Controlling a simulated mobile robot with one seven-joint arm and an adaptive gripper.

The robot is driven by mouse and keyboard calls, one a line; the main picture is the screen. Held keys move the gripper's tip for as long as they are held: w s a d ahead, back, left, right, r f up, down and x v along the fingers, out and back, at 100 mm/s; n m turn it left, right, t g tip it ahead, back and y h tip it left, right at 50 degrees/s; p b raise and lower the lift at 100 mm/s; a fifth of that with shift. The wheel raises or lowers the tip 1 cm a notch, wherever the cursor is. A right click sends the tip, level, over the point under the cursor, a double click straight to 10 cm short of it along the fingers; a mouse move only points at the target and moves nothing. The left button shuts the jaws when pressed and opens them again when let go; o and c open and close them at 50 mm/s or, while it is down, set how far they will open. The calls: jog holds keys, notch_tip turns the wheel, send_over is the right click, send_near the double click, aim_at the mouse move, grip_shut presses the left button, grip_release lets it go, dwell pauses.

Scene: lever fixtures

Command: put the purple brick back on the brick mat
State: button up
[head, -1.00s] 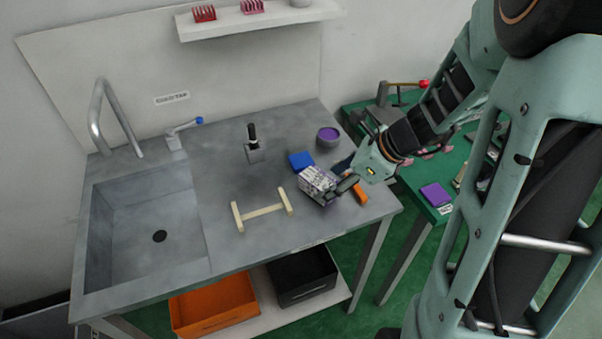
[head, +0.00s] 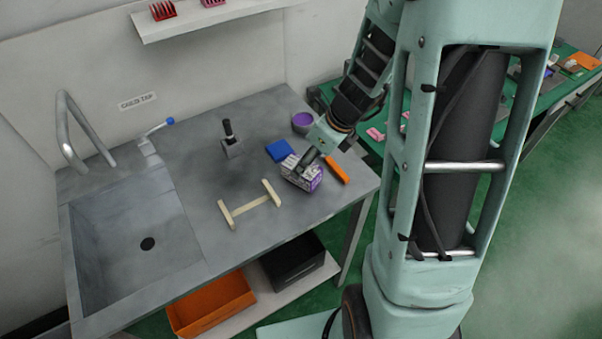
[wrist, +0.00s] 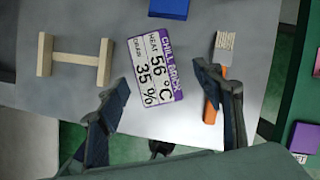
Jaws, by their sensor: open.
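The purple brick (head: 314,180), a block with purple sides and a white printed top, lies on the grey bench. In the head view my gripper (head: 308,160) is at the brick's back edge. A flat purple square (wrist: 303,138) lies on the green table; I cannot tell whether it is the brick mat.
The sink (head: 130,250) is farther left. The green table (wrist: 307,95) is beyond the bench's edge.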

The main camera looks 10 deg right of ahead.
jog(key=x, duration=0.1)
jog(key=b+x, duration=0.1)
jog(key=x, duration=0.3)
jog(key=shift+a+f, duration=0.2)
jog(key=shift+a, duration=0.1)
jog(key=shift+s, duration=0.1)
jog(key=c, duration=1.4)
jog(key=shift+r, duration=0.1)
jog(key=shift+c, duration=1.3)
